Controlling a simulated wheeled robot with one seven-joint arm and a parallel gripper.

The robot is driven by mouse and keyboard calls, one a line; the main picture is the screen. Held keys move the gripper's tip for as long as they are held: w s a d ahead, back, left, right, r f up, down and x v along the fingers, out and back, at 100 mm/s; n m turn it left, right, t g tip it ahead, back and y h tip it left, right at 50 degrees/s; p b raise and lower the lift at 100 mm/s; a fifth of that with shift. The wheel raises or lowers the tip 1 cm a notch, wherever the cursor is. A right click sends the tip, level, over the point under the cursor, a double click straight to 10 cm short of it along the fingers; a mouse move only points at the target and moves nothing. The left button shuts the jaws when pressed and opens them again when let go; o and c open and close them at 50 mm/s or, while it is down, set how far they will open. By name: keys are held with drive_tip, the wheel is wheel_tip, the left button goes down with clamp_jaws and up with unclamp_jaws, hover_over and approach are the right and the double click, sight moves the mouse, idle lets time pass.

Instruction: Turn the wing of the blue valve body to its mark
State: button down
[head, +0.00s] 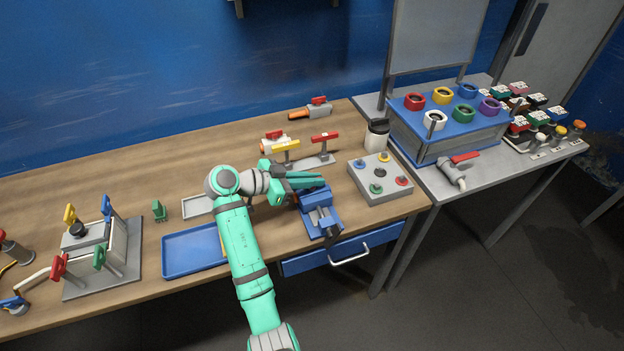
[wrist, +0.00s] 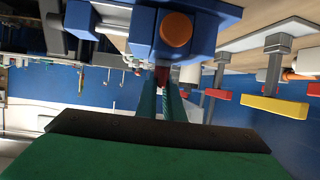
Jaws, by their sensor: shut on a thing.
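The blue valve body (head: 314,200) sits at the front right of the wooden table, by a blue and grey holder. In the wrist view the blue valve body (wrist: 194,20) shows a round orange end. My gripper (head: 316,181) reaches in from the left, just behind and above the body. In the wrist view my gripper (wrist: 168,98) is shut on the small red wing (wrist: 162,76), which sticks out from the body between the green fingers. The fingers hide most of the wing. I cannot make out the mark or the wing's exact angle.
Behind my gripper stand a yellow-handled and a red-handled valve (head: 324,138). A grey box with coloured knobs (head: 381,178) is close on the right. A blue tray (head: 193,251) lies to the left. A drawer with a handle (head: 345,256) is below the table's front edge.

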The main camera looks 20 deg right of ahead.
drive_tip(key=shift+w+m+g, duration=0.2)
drive_tip(key=shift+m+g, duration=0.2)
drive_tip(key=shift+g, duration=0.2)
drive_tip(key=shift+s+d, duration=0.15)
drive_tip(key=shift+d, duration=0.05)
drive_tip(key=shift+a, duration=0.45)
drive_tip(key=c, duration=2)
unclamp_jaws()
drive_tip(key=shift+d, duration=0.1)
drive_tip(key=shift+o, duration=0.7)
drive_tip(key=shift+d, duration=0.15)
drive_tip(key=v, duration=1)
drive_tip(key=shift+a, duration=0.4)
